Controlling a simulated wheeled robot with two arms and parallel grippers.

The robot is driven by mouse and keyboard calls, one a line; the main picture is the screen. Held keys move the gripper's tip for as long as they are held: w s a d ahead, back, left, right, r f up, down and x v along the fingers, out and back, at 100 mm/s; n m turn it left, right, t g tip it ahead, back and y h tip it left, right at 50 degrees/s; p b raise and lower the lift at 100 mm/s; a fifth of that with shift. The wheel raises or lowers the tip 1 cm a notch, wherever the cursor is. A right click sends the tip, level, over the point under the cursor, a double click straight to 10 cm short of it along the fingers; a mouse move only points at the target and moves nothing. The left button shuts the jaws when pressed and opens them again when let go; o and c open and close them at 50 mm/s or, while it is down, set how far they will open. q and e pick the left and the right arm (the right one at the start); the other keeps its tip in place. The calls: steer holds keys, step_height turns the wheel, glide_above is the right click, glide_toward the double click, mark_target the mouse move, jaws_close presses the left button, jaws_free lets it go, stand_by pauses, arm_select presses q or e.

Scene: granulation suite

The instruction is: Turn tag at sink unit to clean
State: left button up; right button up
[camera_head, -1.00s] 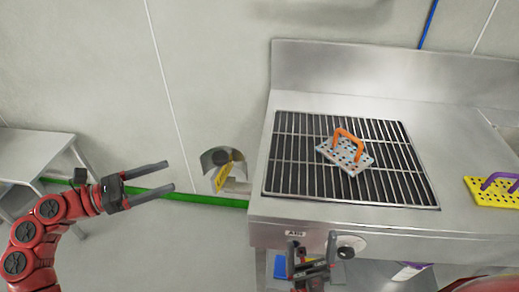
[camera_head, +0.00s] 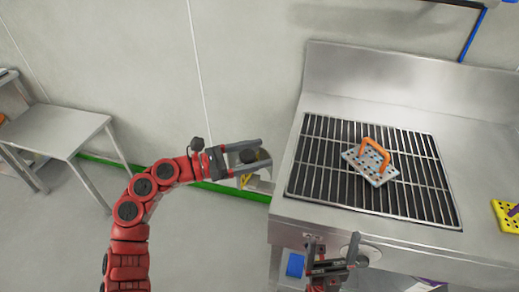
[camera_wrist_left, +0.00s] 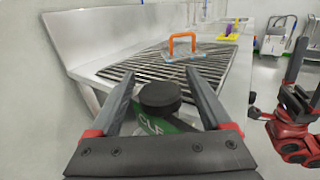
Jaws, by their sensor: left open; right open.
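The tag (camera_head: 246,180) is mounted beside the left end of the steel sink unit (camera_head: 330,238). In the head view it shows a yellow part and a dark round knob, partly covered by my left gripper (camera_head: 259,157). In the left wrist view the black knob (camera_wrist_left: 160,96) lies between the open fingers, with a green lettered face (camera_wrist_left: 162,126) partly hidden below it. My left gripper is open around the knob; I cannot tell whether the fingers touch it. My right gripper (camera_head: 330,245) is open and empty in front of the sink unit's front face.
A dark slatted grate (camera_head: 325,150) lies in the unit's top. A yellow block (camera_head: 505,222) lies further right. A steel table (camera_head: 55,130) stands at the left, with clear floor between.

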arm_select(q)
steer(key=shift+w+d, duration=0.15)
steer(key=shift+d, duration=0.35)
steer(key=shift+c, duration=0.2)
jaws_close()
steer(key=shift+t, duration=0.3)
